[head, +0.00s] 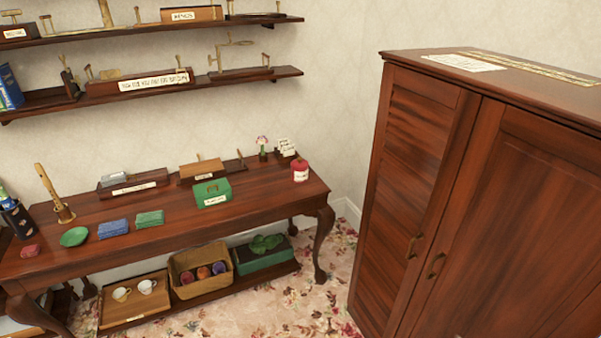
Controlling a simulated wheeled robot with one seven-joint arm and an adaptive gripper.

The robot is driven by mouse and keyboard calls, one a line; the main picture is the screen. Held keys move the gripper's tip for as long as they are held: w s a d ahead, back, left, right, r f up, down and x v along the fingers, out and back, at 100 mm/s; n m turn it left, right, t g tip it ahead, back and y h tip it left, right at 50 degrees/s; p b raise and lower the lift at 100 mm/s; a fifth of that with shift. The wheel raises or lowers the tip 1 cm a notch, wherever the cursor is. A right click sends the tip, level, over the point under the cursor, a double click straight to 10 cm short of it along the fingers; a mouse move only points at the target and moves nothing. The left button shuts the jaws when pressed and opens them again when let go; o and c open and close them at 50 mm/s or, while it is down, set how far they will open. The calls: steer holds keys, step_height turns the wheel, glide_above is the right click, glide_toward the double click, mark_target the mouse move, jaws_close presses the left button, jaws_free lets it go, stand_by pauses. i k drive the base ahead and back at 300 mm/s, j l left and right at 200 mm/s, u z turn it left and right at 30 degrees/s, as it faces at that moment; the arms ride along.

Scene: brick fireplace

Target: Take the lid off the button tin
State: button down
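I cannot read any label as the button tin's. A small red container (300,171) with a pale label stands upright at the right end of the wooden table (175,228); its top looks covered. A green box (213,193) with a white label sits on the table's front half, left of the red container, and looks shut. Either could be the tin; the labels are too small to tell. My gripper is not in view.
A green dish (74,237), a blue block (113,229) and a green block (149,219) lie along the table's front. A tall wooden cabinet (420,180) stands at the right. Loaded shelves (190,87) hang above. Patterned carpet (300,300) is open in front.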

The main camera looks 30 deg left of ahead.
mark_target(299, 163)
steer(key=i+j+u, duration=0.15)
steer(key=u, duration=0.3)
steer(key=i+j+u, duration=0.15)
steer(key=u, duration=0.3)
steer(key=i+j+u, duration=0.35)
steer(key=i, duration=0.45)
steer(key=i+l+u, duration=0.1)
steer(key=i+u, duration=0.2)
steer(key=i, duration=1.75)
